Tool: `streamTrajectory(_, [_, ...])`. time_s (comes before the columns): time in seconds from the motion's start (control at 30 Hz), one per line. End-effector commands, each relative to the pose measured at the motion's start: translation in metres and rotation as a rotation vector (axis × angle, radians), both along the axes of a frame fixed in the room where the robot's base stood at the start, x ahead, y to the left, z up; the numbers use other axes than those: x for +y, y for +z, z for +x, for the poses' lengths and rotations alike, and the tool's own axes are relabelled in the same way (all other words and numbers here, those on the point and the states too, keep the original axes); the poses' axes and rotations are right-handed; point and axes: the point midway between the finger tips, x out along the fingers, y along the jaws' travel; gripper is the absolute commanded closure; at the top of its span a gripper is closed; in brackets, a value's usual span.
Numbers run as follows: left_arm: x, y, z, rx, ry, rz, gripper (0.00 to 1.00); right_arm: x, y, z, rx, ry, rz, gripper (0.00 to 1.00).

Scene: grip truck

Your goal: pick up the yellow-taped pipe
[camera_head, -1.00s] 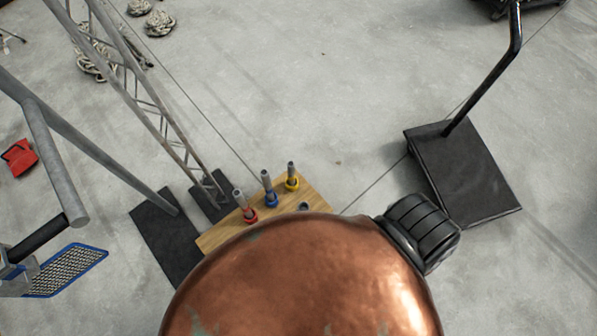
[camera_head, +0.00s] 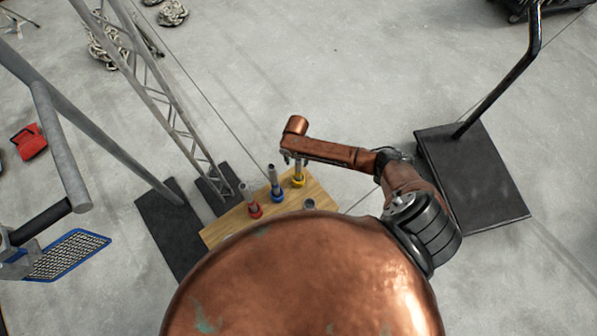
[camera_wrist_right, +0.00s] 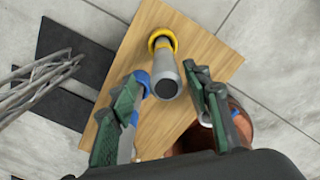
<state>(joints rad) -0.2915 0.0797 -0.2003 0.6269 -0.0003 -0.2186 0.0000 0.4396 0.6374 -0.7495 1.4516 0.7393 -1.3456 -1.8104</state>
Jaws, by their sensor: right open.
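The yellow-taped pipe (camera_head: 299,180) stands upright on a wooden board, a grey tube with a yellow ring at its base. In the right wrist view the pipe (camera_wrist_right: 166,80) lies between the two green fingertips, its open top end facing the camera. My right gripper (camera_wrist_right: 167,77) is open, with a finger on either side of the pipe; I cannot tell whether either touches it. In the head view my right gripper (camera_head: 293,158) is over the pipe, mostly hidden beneath the copper wrist. My left gripper is out of view.
A blue-taped pipe (camera_head: 275,185) and a red-taped pipe (camera_head: 250,203) stand in a row on the board (camera_head: 235,223). A dark plate with a post (camera_head: 475,180) stands right. Metal truss legs (camera_head: 170,110) rise left. Open floor lies beyond the board.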

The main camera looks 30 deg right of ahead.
Motion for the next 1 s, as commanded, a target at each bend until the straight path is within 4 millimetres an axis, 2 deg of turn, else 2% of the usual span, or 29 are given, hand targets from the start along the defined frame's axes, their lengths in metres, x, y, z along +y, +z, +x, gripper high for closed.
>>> streamTrajectory(0.03, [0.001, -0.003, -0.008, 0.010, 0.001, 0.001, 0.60, 0.000, -0.009, -0.001, 0.003, -0.001, 0.000, 0.55])
streamTrajectory(0.2, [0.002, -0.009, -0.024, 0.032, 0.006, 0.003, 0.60, -0.001, -0.027, -0.002, 0.002, -0.002, -0.001, 0.55])
streamTrajectory(0.5, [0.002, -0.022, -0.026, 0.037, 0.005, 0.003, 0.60, -0.006, -0.068, -0.005, 0.002, -0.005, -0.001, 0.55])
streamTrajectory(0.83, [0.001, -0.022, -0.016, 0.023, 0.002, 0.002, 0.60, -0.006, -0.072, -0.005, -0.002, -0.005, -0.001, 0.55])
streamTrajectory(1.0, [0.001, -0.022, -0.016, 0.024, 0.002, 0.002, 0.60, -0.006, -0.072, -0.005, -0.001, -0.005, -0.001, 0.67])
